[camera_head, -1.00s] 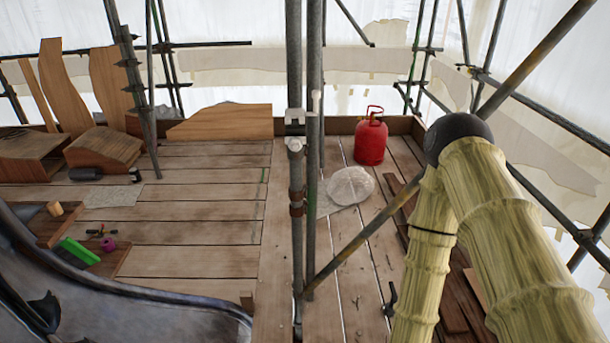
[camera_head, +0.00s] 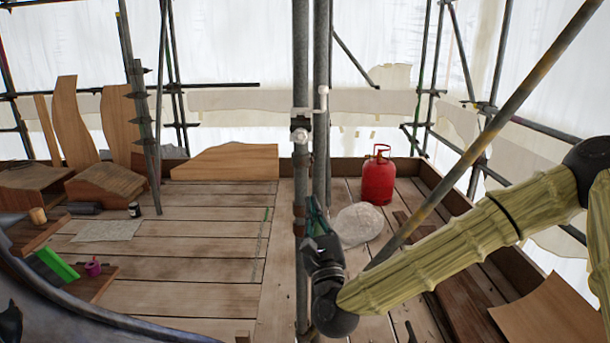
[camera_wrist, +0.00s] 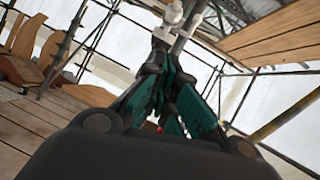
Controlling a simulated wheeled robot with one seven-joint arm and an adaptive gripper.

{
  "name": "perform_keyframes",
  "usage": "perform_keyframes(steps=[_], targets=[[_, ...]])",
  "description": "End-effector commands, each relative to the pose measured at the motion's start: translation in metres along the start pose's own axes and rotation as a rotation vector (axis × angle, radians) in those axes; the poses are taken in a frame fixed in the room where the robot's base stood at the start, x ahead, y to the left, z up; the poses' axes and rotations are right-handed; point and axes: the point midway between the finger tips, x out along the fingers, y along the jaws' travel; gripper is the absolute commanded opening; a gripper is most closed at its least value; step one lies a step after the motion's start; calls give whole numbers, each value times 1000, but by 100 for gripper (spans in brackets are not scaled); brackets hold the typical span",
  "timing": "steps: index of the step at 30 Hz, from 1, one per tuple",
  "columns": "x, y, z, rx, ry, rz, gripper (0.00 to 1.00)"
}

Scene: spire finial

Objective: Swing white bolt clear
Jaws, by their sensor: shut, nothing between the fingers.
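A white bolt with a round head (camera_head: 300,136) sits on a pale coupler (camera_head: 301,112) clamped to a grey upright scaffold pole (camera_head: 301,60). A slim white-topped rod (camera_head: 323,92) stands just right of it. My gripper (camera_head: 312,205) has dark green fingers pointing up, in front of the poles and below the bolt, apart from it in the head view. The fingers are shut and empty. In the wrist view the fingers (camera_wrist: 165,75) point towards white fittings (camera_wrist: 163,34) on the pole, which stand beyond the tips. The exact gap cannot be told.
A diagonal scaffold pole (camera_head: 470,155) crosses beside my arm. A red gas bottle (camera_head: 378,180) and a pale wrapped bundle (camera_head: 358,224) stand on the plank deck behind. Tools and wood pieces lie left. The deck left of the poles (camera_head: 200,240) is mostly clear.

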Motion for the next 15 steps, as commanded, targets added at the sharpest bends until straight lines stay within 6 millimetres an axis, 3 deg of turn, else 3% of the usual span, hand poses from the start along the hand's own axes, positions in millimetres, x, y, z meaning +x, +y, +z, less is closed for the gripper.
perform_keyframes(steps=[8, 15], targets=[[23, -6, 10, 40, -28, -24, 0], [62, -7, 10, 37, -27, -23, 0]])
